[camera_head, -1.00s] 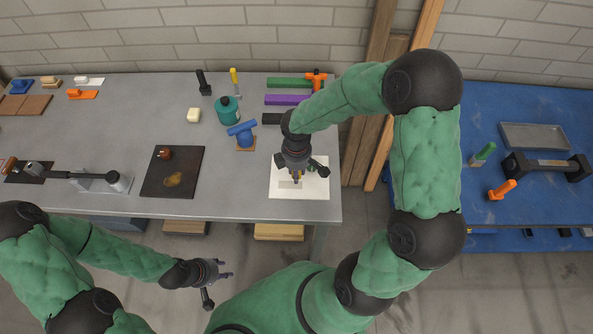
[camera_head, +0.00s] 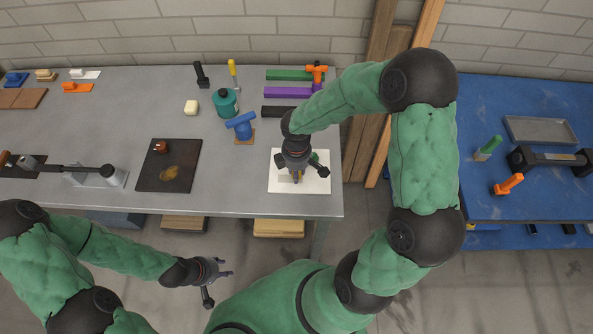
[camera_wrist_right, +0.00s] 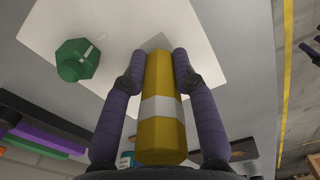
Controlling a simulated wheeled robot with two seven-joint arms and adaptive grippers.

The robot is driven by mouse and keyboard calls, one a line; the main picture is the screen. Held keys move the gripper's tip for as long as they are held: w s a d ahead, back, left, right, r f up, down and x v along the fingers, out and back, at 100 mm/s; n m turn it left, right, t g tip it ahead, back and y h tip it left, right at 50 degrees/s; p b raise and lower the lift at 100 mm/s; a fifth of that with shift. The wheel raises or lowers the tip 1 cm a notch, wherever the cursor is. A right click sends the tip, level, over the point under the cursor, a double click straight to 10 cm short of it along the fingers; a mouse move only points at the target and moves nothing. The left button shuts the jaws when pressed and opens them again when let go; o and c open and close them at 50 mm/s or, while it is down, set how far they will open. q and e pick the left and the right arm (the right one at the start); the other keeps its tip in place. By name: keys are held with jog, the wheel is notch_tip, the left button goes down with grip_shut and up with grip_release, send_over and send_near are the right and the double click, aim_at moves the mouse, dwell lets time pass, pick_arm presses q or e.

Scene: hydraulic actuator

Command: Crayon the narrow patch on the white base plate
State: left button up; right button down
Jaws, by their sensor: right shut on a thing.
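The white base plate (camera_head: 317,186) lies on the grey bench near its front right corner. My right gripper (camera_wrist_right: 155,75) is shut on a yellow crayon (camera_wrist_right: 160,135) with a white band. It holds the crayon over the plate, pointing down. A grey patch (camera_wrist_right: 157,42) on the plate shows just beyond the crayon's far end in the right wrist view. I cannot tell whether the tip touches it. A green faceted piece (camera_wrist_right: 78,60) stands on the plate beside the gripper. My left gripper (camera_head: 226,268) is open and empty in front of the bench.
Behind the plate lie black, purple (camera_head: 288,92) and green bars. A blue tool (camera_head: 241,125) and a teal canister (camera_head: 225,102) stand to the left. A dark board (camera_head: 170,166) lies farther left. A blue table (camera_head: 525,205) stands at the right, past a gap.

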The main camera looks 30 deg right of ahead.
jog(key=shift+s+f+b, duration=0.1)
jog(key=shift+f+b, duration=0.5)
jog(key=shift+f, duration=0.25)
dwell(1.4)
jog(key=shift+a, duration=0.2)
